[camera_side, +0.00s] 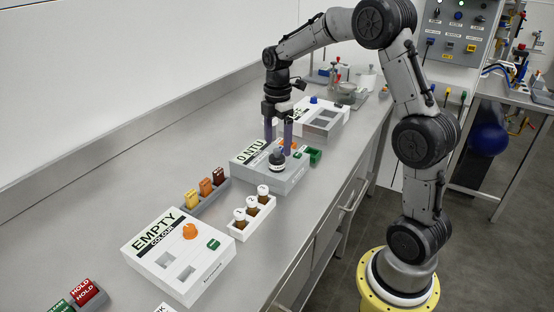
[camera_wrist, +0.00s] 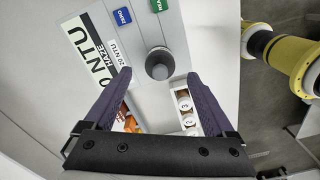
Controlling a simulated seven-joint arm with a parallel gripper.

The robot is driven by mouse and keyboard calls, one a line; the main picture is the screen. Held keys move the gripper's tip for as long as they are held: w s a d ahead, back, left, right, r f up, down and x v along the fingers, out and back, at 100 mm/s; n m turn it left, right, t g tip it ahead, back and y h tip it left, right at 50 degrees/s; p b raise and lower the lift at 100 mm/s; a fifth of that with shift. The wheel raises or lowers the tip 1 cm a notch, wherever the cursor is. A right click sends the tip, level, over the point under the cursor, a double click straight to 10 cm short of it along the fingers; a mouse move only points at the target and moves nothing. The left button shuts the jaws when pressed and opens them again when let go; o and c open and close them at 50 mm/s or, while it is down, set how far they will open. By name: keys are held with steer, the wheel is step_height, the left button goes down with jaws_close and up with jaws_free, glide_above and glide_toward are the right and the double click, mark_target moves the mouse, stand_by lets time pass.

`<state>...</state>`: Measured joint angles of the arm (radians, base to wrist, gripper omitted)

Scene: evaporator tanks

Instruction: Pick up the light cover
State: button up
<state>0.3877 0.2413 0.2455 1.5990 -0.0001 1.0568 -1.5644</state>
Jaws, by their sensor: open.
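The light cover, a round black cap (camera_side: 277,161), sits on the grey haze meter (camera_side: 292,177) whose label reads "0 NTU". The cap also shows in the wrist view (camera_wrist: 159,65), just ahead of and between the fingertips. My gripper (camera_side: 279,146) points down over the meter with its two purple-grey fingers spread. In the wrist view my gripper (camera_wrist: 159,76) has nothing between its fingers, and they appear apart from the cap. The exact height of the fingertips above the cap is hard to tell.
A white rack of vials (camera_side: 240,231) stands close in front of the meter, with a holder of coloured blocks (camera_side: 198,202) beside it. A white "EMPTY" colour meter (camera_side: 205,272) is nearer. Another white instrument (camera_side: 308,108) stands behind. The bench left of these is clear.

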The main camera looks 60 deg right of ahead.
mark_target(278, 149)
steer(key=shift+f, duration=3.05)
jaws_close()
